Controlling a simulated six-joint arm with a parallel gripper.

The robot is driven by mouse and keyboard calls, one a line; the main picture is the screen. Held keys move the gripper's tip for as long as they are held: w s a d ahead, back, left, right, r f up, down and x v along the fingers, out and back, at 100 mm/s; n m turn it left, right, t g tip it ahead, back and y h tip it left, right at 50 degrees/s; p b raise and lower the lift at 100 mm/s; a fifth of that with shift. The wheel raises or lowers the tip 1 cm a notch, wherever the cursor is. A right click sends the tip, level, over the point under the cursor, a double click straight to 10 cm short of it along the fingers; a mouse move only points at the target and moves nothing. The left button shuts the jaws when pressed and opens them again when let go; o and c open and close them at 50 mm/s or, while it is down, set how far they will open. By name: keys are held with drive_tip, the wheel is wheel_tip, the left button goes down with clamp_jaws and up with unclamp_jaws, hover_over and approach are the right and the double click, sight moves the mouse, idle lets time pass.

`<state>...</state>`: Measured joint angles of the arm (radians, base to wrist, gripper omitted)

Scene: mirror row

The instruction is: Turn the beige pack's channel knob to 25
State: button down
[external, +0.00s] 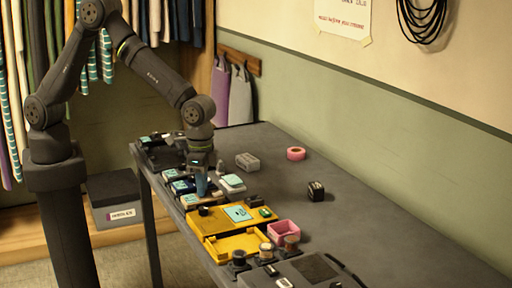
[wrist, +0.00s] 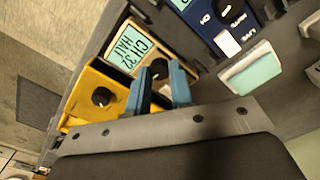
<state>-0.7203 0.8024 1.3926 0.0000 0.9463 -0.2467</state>
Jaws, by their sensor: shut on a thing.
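The beige pack (wrist: 180,48) has a pale teal screen (wrist: 137,57) that appears to read "CH 32" with a second line, possibly "HALF". Its dark channel knob (wrist: 159,67) stands beside the screen in the wrist view. My gripper (wrist: 161,80) points down with its two blue fingers on either side of the knob, shut on it. The knob's pointer and scale are largely hidden by the fingers.
A yellow unit with a black knob (wrist: 102,97) sits beside the beige pack. A dark blue pack (wrist: 215,28) is on the other side, and a teal-topped white block (wrist: 252,72) lies close by.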

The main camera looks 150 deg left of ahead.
drive_tip(key=n, duration=0.5)
drive_tip(key=shift+n, duration=0.3)
drive_tip(key=n, duration=0.4)
drive_tip(key=shift+n, duration=0.7)
drive_tip(key=c, duration=1.3)
unclamp_jaws()
drive_tip(key=shift+o, duration=0.2)
wheel_tip(320, 180, up, 17)
drive_tip(key=shift+r, duration=0.2)
